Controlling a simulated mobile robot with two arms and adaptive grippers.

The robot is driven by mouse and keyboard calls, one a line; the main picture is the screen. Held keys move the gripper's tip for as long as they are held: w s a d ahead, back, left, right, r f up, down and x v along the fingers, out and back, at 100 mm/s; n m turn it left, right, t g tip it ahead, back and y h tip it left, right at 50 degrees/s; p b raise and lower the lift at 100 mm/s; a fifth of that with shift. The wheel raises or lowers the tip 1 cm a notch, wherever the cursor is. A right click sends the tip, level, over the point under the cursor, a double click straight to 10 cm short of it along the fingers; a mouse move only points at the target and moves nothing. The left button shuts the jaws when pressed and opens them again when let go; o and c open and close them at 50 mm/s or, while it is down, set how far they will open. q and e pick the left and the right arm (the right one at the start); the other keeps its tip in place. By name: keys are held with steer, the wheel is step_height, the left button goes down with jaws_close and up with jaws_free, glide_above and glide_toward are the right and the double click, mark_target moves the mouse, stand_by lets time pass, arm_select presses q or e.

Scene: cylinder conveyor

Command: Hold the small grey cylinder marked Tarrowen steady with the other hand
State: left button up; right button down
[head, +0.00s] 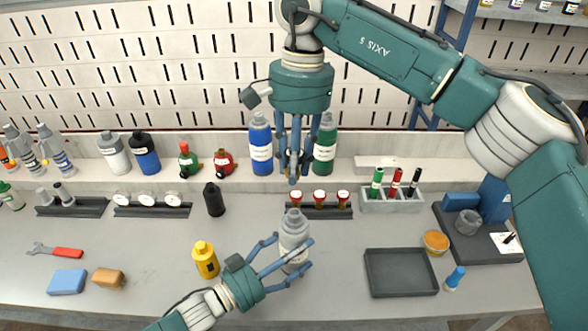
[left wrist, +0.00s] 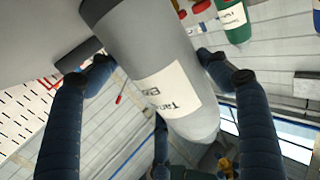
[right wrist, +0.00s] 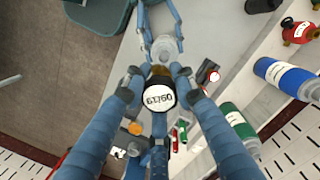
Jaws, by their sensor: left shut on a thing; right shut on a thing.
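The small grey cylinder (head: 293,232) stands upright on the grey table at the centre front. In the left wrist view the cylinder (left wrist: 150,60) shows a white label reading "Tarro…", partly cut off. My left gripper (head: 288,262) comes from the lower left and is shut around its lower body. My right gripper (head: 294,165) hangs above and behind the cylinder, pointing down. It is shut on a small brass fitting with a round white numbered face and black rim (right wrist: 159,96). The fitting is apart from the cylinder, whose top (right wrist: 164,47) shows beyond it.
A blue bottle (head: 261,150) and a green bottle (head: 326,153) stand close behind my right gripper. A rack of red-topped pieces (head: 321,212) sits right behind the cylinder. A yellow bottle (head: 206,262) is left; a dark tray (head: 401,273) is right.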

arm_select(q)
steer(key=o, duration=1.4)
steer(key=v, duration=1.1)
steer(key=shift+s+a, duration=0.2)
steer(key=shift+s, duration=0.1)
arm_select(e)
steer(key=shift+r+p, duration=0.35)
step_height(320, 180, up, 4)
steer(key=p, duration=0.3)
steer(key=shift+r+p, duration=0.15)
steer(key=shift+p, duration=0.2)
arm_select(q)
step_height(320, 180, up, 4)
steer(key=shift+s+a+r, duration=0.1)
